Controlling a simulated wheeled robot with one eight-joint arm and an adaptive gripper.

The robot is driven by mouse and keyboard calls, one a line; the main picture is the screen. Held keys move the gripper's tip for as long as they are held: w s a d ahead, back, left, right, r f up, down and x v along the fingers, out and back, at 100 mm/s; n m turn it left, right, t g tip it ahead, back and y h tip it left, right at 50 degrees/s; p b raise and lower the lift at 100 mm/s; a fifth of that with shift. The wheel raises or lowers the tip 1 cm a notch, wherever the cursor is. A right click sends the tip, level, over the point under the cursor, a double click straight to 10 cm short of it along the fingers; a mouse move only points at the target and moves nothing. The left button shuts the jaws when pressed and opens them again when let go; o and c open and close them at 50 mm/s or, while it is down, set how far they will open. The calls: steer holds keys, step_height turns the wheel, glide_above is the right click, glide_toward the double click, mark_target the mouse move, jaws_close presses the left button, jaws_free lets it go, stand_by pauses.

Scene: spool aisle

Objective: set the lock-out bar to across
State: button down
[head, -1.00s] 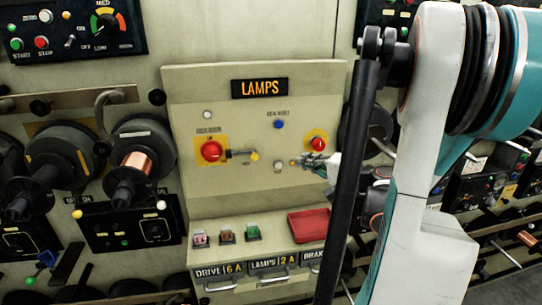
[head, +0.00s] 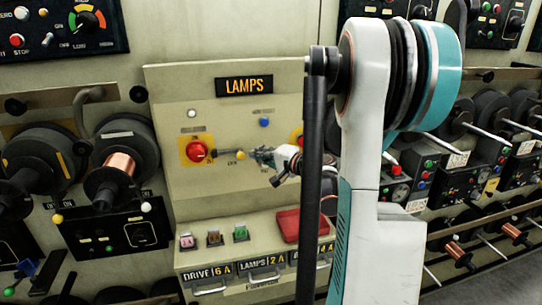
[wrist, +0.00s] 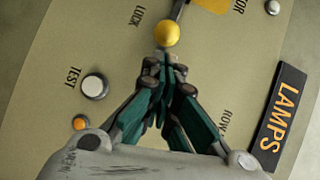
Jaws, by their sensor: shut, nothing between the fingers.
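The lock-out bar (head: 225,152) is a short grey lever with a yellow ball end on the cream LAMPS panel. It lies roughly level, just right of the red rotary knob (head: 195,151) on its yellow plate, with the ball (head: 240,155) at its right end. In the wrist view the yellow ball (wrist: 167,33) sits just beyond my fingertips, beside the word LOCK. My gripper (wrist: 160,68) is shut and empty, its tips pointing at the ball. I cannot tell whether they touch. It also shows in the head view (head: 256,154), right of the ball.
A white button (wrist: 95,86) marked TEST and a small orange lamp (wrist: 81,124) are near my gripper. A blue button (head: 264,122) is above it. A ledge below holds several coloured fuses and a red tray (head: 289,226). Spools (head: 113,170) stand at left.

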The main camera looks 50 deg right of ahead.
mark_target(240, 156)
steer(key=shift+w+a+f, duration=0.1)
steer(key=shift+w+a, duration=0.15)
steer(key=shift+w, duration=0.1)
steer(key=w+a, duration=0.2)
steer(key=a, duration=0.1)
steer(key=w+a, duration=0.1)
steer(key=shift+a+b, duration=0.35)
steer(key=shift+a, duration=0.05)
steer(key=shift+s, duration=0.1)
steer(key=shift+d, duration=0.1)
